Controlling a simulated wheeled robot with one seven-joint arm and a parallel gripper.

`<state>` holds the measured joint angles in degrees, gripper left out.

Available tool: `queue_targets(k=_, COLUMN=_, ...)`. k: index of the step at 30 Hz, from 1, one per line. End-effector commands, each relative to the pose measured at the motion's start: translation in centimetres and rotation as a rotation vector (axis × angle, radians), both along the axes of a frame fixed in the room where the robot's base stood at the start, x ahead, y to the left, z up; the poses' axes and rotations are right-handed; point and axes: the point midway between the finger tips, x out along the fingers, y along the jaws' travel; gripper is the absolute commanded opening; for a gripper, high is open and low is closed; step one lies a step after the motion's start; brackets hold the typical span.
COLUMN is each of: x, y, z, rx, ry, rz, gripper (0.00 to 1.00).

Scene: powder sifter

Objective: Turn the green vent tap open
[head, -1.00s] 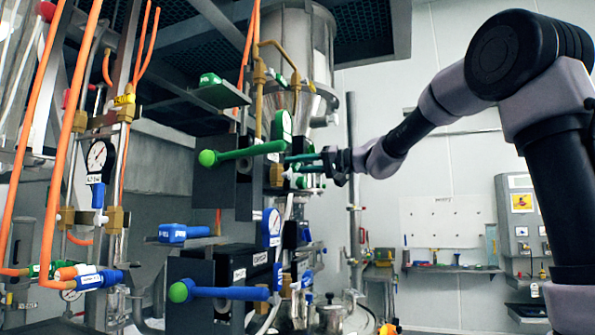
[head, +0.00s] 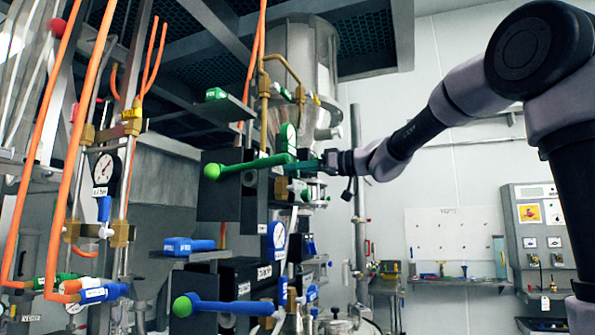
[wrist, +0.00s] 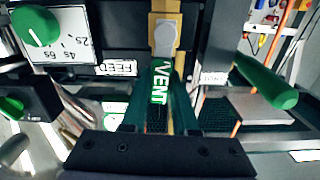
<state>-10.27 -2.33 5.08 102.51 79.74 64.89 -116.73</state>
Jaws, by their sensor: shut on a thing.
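The green vent tap handle (wrist: 158,82), lettered VENT in white, points straight toward my wrist camera. Behind it is a brass body with a grey cap (wrist: 165,36). My gripper (wrist: 157,116) has one teal finger on each side of the handle and is shut on it. In the head view my gripper (head: 300,166) reaches in from the right, just behind the root of a long green lever. The vent handle is mostly hidden there by the fingers and that lever.
The long green lever (head: 240,166) with a ball end sticks out left; it also shows right of my gripper in the wrist view (wrist: 266,84). A green knob (wrist: 36,26) and FEED label (wrist: 116,68) are at left. A blue lever (head: 230,307) is below.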

Motion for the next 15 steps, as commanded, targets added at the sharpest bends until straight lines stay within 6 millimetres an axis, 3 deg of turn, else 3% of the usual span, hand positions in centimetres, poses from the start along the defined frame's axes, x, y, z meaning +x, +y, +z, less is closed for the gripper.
queue_targets(k=15, x=-0.38, y=0.16, z=-0.18, rx=-0.028, ry=-0.069, rz=0.001, gripper=0.00)
